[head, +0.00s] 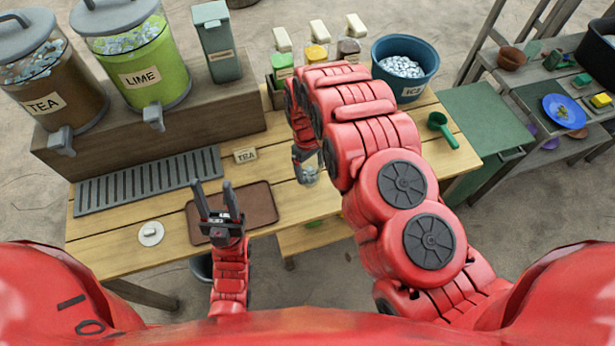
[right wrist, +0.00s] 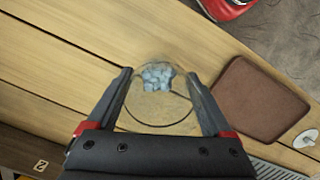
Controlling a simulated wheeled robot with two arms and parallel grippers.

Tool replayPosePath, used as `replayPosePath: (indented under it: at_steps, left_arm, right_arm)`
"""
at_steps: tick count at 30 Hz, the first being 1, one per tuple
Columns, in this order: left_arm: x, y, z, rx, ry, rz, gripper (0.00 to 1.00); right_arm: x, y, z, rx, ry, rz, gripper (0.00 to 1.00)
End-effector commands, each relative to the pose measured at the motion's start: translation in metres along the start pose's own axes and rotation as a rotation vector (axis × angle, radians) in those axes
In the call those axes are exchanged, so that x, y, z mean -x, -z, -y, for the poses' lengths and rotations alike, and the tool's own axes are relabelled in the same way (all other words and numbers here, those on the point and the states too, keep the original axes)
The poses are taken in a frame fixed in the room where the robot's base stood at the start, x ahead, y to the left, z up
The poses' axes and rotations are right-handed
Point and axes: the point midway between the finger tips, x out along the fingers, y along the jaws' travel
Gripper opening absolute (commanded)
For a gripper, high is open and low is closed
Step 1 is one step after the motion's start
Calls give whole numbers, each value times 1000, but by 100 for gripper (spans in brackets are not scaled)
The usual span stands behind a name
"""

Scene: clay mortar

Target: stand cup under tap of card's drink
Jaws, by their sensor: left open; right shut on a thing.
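The card (head: 245,155) stands on the table behind the brown mat and reads TEA. The dispenser labelled TEA (head: 72,82) holds brown drink, and its tap (head: 62,142) hangs over the left part of the slotted drip tray (head: 150,180). My right gripper (head: 306,165) is shut on a clear cup (right wrist: 158,112) with pale ice cubes in its bottom. The cup is right of the card, away from the taps; its height above the table is hard to tell. My left gripper (head: 213,188) is open and empty over the brown mat.
A green LIME dispenser (head: 165,75) with its own tap (head: 153,118) stands beside the tea one. An ICE bucket (head: 405,60), a green scoop (head: 440,127) and several small bottles are at the right. A white disc (head: 150,233) lies at front left.

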Motion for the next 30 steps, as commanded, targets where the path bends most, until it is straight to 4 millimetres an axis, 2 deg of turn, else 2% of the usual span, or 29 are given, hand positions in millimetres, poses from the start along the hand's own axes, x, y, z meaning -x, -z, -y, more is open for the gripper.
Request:
replayPosePath:
  at_steps: [2,7,14,21,30]
  left_arm:
    - [-9,2,0,0,0,-3,50]
    - [-11,2,1,0,0,-3,50]
    - [-13,3,1,0,0,-3,50]
    - [-25,5,1,0,0,-3,50]
    - [-27,5,1,0,0,-3,50]
  right_arm:
    - [1,5,-2,-1,-2,4,25]
    - [2,16,-5,-1,-1,2,25]
    - [2,21,-6,2,1,5,25]
    - [-23,22,-7,0,0,5,25]
    - [-34,24,-6,1,1,3,25]
